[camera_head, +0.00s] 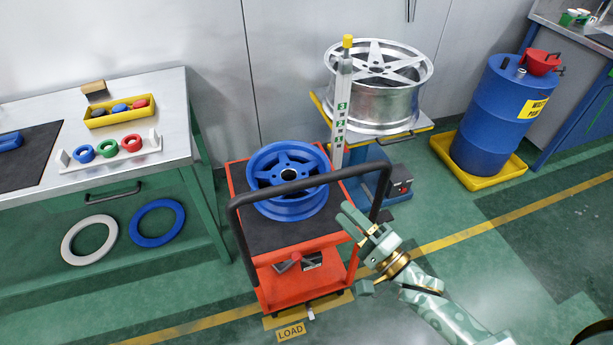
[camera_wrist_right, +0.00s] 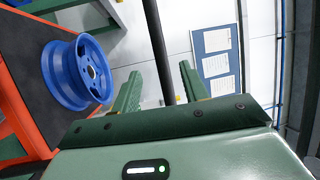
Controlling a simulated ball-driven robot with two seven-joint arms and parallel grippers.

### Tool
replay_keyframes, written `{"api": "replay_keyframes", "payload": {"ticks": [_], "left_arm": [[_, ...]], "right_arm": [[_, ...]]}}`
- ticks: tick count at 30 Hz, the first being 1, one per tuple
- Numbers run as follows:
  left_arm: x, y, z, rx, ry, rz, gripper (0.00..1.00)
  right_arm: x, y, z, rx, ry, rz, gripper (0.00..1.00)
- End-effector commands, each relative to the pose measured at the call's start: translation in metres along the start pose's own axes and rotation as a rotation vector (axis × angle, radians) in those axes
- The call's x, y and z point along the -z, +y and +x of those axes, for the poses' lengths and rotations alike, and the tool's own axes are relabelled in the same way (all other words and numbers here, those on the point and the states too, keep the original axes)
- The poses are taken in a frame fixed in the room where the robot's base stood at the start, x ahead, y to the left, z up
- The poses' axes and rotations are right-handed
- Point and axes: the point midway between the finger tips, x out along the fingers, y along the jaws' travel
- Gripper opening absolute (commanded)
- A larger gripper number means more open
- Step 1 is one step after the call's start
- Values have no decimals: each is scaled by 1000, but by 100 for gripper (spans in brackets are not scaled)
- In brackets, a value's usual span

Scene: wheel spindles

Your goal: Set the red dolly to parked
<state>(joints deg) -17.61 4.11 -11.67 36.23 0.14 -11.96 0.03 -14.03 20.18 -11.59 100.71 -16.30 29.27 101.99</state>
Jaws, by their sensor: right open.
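The red dolly (camera_head: 335,242) stands in the middle of the head view, with a black mat on its deck and a black push handle (camera_head: 300,187) arching over its near side. A blue wheel rim (camera_head: 288,180) lies on the deck; it also shows in the wrist view (camera_wrist_right: 76,73). My right gripper (camera_head: 350,220) is open at the handle's right end. In the right wrist view the black bar (camera_wrist_right: 160,45) appears between its fingers; contact cannot be told. My left gripper is out of view.
A yellow floor line and LOAD plate (camera_head: 291,332) lie at the dolly's near edge. A lift table (camera_head: 385,135) with a silver rim and a marked post (camera_head: 341,110) stand behind. A workbench (camera_head: 175,95) is left; a blue drum (camera_head: 500,110) is right. Floor at right is clear.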

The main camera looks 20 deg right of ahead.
Motion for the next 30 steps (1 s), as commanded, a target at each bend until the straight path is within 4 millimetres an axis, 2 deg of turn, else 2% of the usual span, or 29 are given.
{"api": "replay_keyframes", "payload": {"ticks": [3, 9, 12, 15, 21, 28, 29, 30], "left_arm": [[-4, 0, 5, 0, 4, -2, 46], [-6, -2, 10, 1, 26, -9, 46], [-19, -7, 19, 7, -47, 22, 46], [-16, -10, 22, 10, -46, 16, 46], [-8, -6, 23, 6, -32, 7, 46], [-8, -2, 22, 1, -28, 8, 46], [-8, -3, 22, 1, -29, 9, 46], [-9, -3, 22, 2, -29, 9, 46]], "right_arm": [[0, 3, 32, 3, 1, -1, 44], [0, 6, 82, -1, 1, -3, 44], [0, 7, 101, -3, 1, -1, 44], [0, 6, 116, -3, 1, -1, 44], [0, 4, 130, -4, 1, -1, 44], [0, 3, 130, -3, 1, -2, 44], [0, 3, 130, -3, 1, -2, 41], [0, 3, 130, -3, 1, -2, 30]]}}
